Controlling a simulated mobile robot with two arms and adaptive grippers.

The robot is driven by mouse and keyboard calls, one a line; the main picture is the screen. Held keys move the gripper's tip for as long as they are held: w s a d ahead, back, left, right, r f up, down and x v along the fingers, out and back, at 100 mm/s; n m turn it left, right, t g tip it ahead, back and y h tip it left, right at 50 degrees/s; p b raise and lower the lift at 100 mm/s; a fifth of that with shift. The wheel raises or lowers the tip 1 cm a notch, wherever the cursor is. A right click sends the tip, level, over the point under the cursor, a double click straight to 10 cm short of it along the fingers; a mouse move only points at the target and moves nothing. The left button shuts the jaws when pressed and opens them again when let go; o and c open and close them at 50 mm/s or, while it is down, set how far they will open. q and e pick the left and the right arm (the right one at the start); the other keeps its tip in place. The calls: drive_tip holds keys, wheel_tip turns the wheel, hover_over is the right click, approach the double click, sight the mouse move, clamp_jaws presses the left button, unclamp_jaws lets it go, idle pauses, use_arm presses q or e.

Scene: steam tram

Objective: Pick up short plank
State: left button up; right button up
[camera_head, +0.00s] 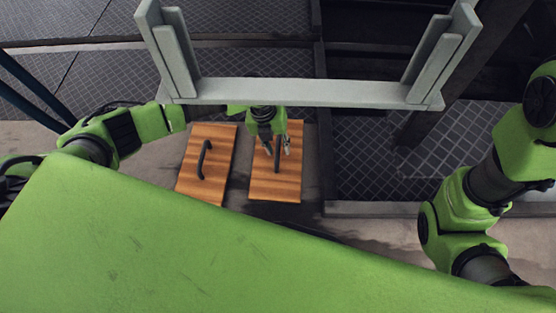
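Two wooden planks with dark handles lie on the grey floor in the middle of the head view. The left plank (222,147) lies slightly turned, with its handle (201,160) uncovered. The right plank (275,188) lies beside it, straighter. I cannot tell which one is the short plank. My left gripper (277,148) points down over the right plank. Its fingers are apart, one on each side of that plank's handle (277,160); I see no contact. My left wrist hides the plank's far end. My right gripper is out of view.
A grey metal frame (300,93) with two uprights spans the view just beyond the planks. Dark patterned floor plates (365,160) lie to the right, bordered by a raised edge (375,208). A dark blue bar (35,92) slants at the left. Bare floor lies around the planks.

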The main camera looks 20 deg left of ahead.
use_arm(q)
drive_tip(key=shift+f, duration=0.45)
drive_tip(key=shift+d, duration=0.1)
clamp_jaws()
drive_tip(key=shift+w+r, duration=0.1)
